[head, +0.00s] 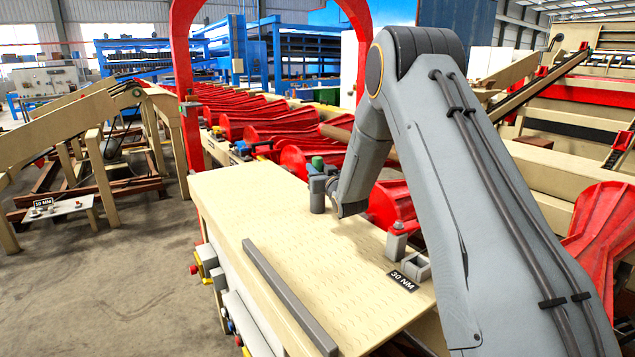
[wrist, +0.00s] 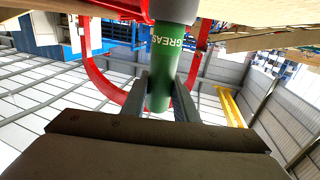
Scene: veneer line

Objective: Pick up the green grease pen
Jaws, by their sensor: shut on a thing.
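The green grease pen (wrist: 170,62) is between the two fingers of my gripper (wrist: 163,88) in the wrist view, with white lettering reading "GREAS" on its side. The fingers are closed against it on both sides. One end of the pen meets a grey round part (wrist: 175,11) at the top of that view; I cannot tell whether this is its cap or a holder. In the head view its green end (head: 317,161) shows above a grey cylinder (head: 317,196) near the far edge of the cream bench. My gripper (head: 316,172) there is partly hidden by my arm.
The cream bench top (head: 270,215) is mostly clear. A grey bar (head: 290,297) lies along its left edge. Red rollers (head: 260,125) run behind.

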